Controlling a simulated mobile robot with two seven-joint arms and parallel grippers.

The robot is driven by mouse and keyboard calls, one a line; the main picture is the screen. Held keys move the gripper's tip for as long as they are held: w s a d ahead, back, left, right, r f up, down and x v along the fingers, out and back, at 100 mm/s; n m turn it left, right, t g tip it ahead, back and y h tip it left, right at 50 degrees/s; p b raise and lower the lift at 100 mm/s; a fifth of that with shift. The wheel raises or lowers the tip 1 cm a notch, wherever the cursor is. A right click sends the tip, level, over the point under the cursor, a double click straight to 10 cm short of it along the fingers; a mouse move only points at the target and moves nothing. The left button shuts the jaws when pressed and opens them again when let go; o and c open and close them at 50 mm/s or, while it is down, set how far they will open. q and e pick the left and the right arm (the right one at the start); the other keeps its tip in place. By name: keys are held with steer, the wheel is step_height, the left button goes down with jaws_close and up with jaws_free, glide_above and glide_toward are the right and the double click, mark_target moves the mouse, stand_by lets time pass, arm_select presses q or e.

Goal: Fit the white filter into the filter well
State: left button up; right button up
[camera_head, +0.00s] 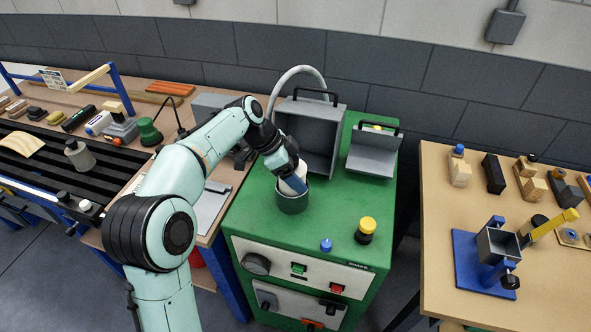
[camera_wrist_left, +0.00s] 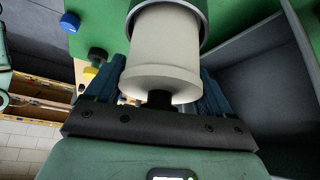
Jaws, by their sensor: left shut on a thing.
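The white filter (camera_wrist_left: 160,60) is a white cylinder with a wider end disc and a dark knob. My left gripper (camera_head: 293,184) is shut on it, and its fingers lie on both sides of the knob end in the left wrist view (camera_wrist_left: 157,98). In the left wrist view the filter's far end is inside the well's grey rim (camera_wrist_left: 207,22). How deep it sits is hidden. My right gripper is not in view.
On the green machine (camera_head: 255,215), an open grey box (camera_head: 318,130) stands behind the well, with a grey lid-like part (camera_head: 374,155) to its right. A yellow-topped knob (camera_head: 366,229) and a blue knob (camera_head: 326,245) are in front. A wooden table (camera_head: 440,200) stands right.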

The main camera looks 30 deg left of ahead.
arm_select(q)
steer(key=shift+f+b, duration=0.5)
steer(key=shift+f, duration=0.4)
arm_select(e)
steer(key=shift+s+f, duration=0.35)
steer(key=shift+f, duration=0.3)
arm_select(q)
steer(key=o, duration=1.3)
steer(key=shift+o, duration=0.2)
steer(key=p+v, duration=0.2)
steer(key=v, duration=1.1)
steer(key=shift+r, duration=0.25)
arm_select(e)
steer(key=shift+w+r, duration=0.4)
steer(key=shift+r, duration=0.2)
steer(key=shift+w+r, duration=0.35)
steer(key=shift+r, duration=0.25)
arm_select(q)
steer(key=shift+s, duration=0.1)
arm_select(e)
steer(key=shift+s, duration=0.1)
